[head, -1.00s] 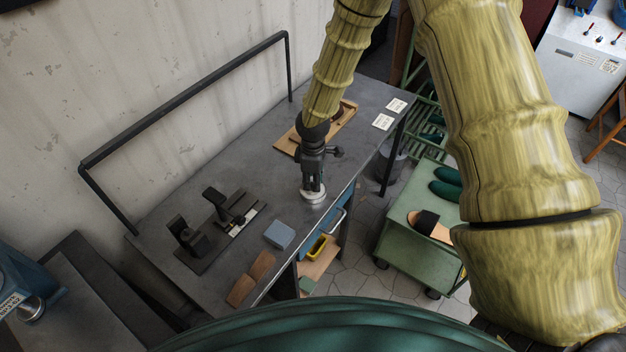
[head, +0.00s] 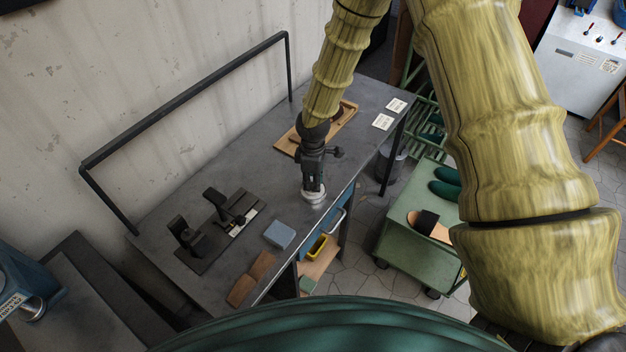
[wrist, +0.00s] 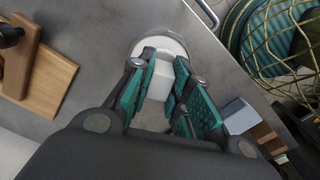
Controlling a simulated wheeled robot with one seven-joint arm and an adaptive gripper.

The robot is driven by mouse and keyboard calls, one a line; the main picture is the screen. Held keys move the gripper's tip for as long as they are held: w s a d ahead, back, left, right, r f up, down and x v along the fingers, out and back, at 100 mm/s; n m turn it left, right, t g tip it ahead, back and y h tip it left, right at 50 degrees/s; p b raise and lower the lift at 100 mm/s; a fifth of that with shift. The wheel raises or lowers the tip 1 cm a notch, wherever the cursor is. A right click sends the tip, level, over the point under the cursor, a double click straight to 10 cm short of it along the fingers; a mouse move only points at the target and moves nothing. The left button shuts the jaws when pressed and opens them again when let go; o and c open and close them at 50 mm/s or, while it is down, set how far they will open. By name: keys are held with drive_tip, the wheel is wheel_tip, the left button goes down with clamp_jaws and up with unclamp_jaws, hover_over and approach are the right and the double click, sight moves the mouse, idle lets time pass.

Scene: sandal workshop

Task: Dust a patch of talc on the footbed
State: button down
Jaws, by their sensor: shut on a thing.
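My gripper (wrist: 158,85) points down over the grey bench, with its teal-padded fingers shut on a white block (wrist: 158,77). The block is in or just above a round pale dish (wrist: 139,47) near the bench's front edge. I cannot tell whether block and dish touch. In the head view my gripper (head: 314,186) covers most of the dish (head: 315,199). A sandal (head: 440,233) with a tan footbed and black strap lies on the green cart. A wooden board (head: 287,145) behind my gripper carries a brown piece, partly hidden by my arm.
A blue-grey block (head: 279,234) and two brown slabs (head: 262,264) lie along the bench's front edge. A black fixture (head: 205,243) stands at the left. Two white cards (head: 383,122) lie at the far right. Dark green shoes (head: 446,182) rest on the cart (head: 401,205).

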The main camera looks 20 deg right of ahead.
drive_tip(key=shift+r+p, duration=2.35)
drive_tip(key=shift+r, duration=1.1)
drive_tip(key=shift+f, duration=0.1)
drive_tip(key=shift+s+a+f+m+b, duration=0.2)
drive_tip(key=shift+s+m+b, duration=0.2)
drive_tip(key=shift+m, duration=0.2)
drive_tip(key=shift+s+a+f+m+b, duration=0.15)
drive_tip(key=shift+s+m+b, duration=0.2)
drive_tip(key=shift+m, duration=0.25)
drive_tip(key=m, duration=0.1)
drive_tip(key=s+m+b, duration=0.1)
drive_tip(key=s+f+m, duration=0.1)
drive_tip(key=m, duration=0.1)
drive_tip(key=shift+s+a, duration=0.1)
drive_tip(key=shift+a, duration=0.15)
drive_tip(key=shift+s+a+f+m+b, duration=0.15)
drive_tip(key=shift+s+m+b, duration=0.35)
drive_tip(key=shift+m, duration=0.5)
drive_tip(key=shift+s+d+f+m+b, duration=0.1)
drive_tip(key=shift+s+m+b, duration=0.2)
drive_tip(key=shift+s+m, duration=0.5)
drive_tip(key=shift+s+a+f+m+b, duration=0.15)
drive_tip(key=shift+s+m+b, duration=0.2)
drive_tip(key=shift+m, duration=0.85)
